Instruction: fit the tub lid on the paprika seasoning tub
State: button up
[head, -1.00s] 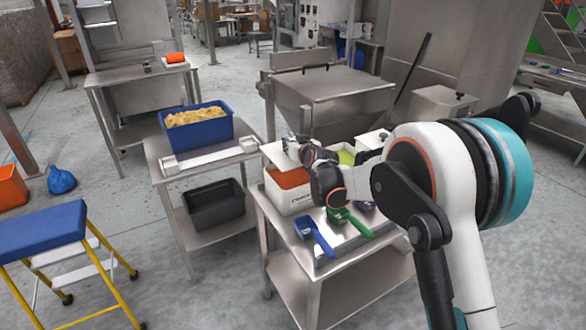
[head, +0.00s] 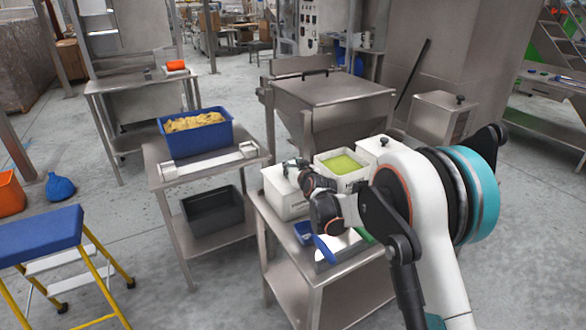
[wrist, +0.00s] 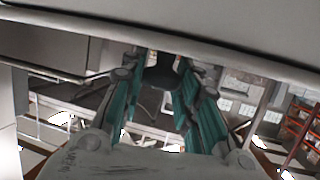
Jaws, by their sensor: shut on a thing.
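The paprika seasoning tub (head: 287,208) is a white box on the left of the steel table's top, and its orange contents are hidden. The pale tub lid (head: 274,177) lies over its top, looking about level. I cannot tell whether its rim is fully seated. My gripper (head: 297,166) is over the lid, shut on its dark knob. In the wrist view, my gripper's teal fingers (wrist: 158,85) close around the dark knob (wrist: 162,75), and the lid's pale surface (wrist: 180,28) spans the top. My arm hides part of the tub's right side.
A white tub with green contents (head: 340,164) stands right beside it, with another white tub (head: 380,147) beyond. A blue scoop (head: 325,247) lies in front, partly hidden by my arm. A steel hopper (head: 330,100) rises behind. A blue crate (head: 196,132) stands on the left table.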

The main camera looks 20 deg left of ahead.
jog(key=o, duration=1.1)
jog(key=shift+s+d+r, duration=0.1)
jog(key=shift+s+r, duration=0.05)
jog(key=p+v, duration=0.3)
jog(key=v, duration=0.8)
jog(key=shift+s+d+r, duration=0.15)
jog(key=shift+s, duration=0.1)
